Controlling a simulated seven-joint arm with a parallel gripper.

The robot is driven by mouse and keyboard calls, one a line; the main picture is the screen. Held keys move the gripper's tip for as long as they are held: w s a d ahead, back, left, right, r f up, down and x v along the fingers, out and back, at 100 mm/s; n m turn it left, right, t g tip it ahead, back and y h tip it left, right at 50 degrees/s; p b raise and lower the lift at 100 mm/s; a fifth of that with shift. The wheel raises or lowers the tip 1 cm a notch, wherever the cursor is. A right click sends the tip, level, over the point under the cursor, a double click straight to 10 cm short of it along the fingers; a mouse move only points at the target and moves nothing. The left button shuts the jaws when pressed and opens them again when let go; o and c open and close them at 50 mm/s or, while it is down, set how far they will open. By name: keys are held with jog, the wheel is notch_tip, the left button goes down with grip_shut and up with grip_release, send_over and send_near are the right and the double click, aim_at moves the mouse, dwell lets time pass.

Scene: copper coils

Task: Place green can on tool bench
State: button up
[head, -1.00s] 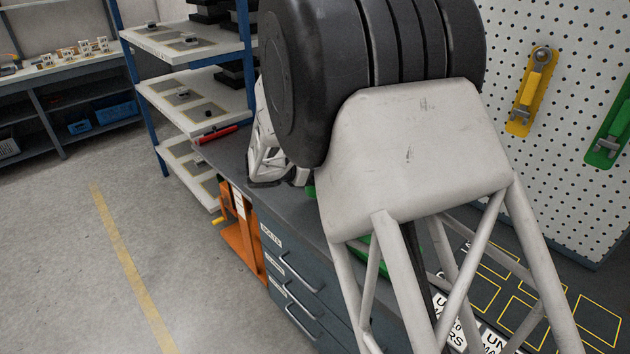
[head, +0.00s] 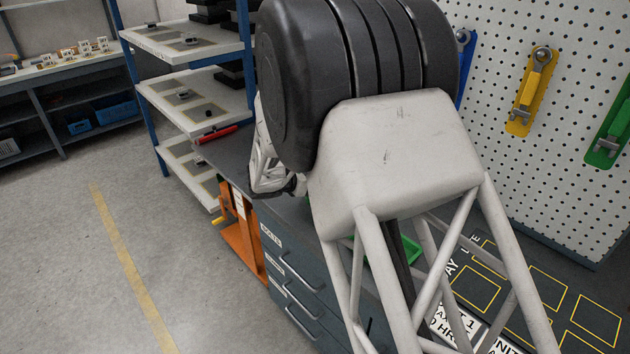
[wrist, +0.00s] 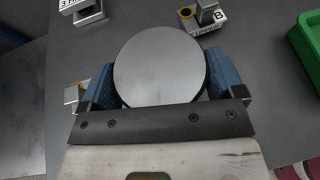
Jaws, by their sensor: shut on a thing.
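My gripper (wrist: 160,82) has blue fingers on both sides of a round can (wrist: 157,52) in the wrist view and is shut on it. The camera looks down on the can's flat grey top; its side colour is hidden. The tool bench, dark grey with labelled drawers (head: 296,283), lies under my arm in the head view. Its bare top (wrist: 262,105) shows around the can in the wrist view. I cannot tell whether the can touches the bench. In the head view my arm hides the fingers and the can.
A green tray (wrist: 307,45) lies right of the can.

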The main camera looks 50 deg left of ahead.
jog(key=o, duration=0.9)
jog(key=shift+r, duration=0.15)
jog(key=v, duration=1.2)
jog(key=shift+w, duration=0.1)
